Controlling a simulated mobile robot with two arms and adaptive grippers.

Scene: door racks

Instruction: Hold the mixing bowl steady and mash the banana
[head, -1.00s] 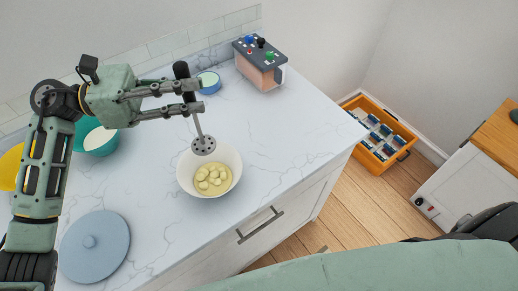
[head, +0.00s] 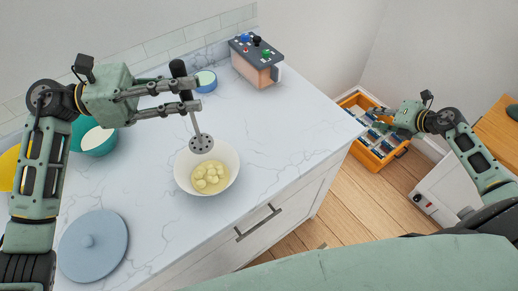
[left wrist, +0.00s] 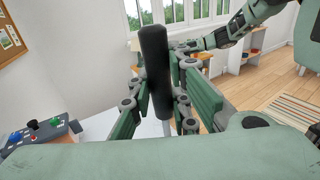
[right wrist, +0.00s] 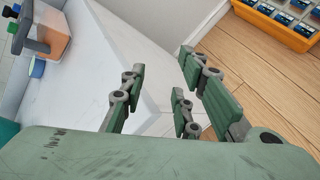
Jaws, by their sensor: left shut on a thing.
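The white mixing bowl (head: 230,180) stands on the marble counter near its front edge. Pale yellow banana chunks (head: 208,180) lie in it as distinct lumps. My left gripper (head: 190,94) is shut on the black handle of a masher, which also shows upright between the fingers in the left wrist view (left wrist: 154,75). The masher's perforated grey head (head: 201,145) overlaps the bowl's far rim; it appears to hang above the banana. My right gripper (head: 388,120) is open and empty, off the counter's right end and away from the bowl. Its spread fingers show in the right wrist view (right wrist: 155,95).
A grey-blue lid (head: 94,245) lies at front left. A teal bowl (head: 96,140) and part of a yellow one (head: 8,168) are behind my left arm. An orange crate (head: 362,155) is beyond the counter.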

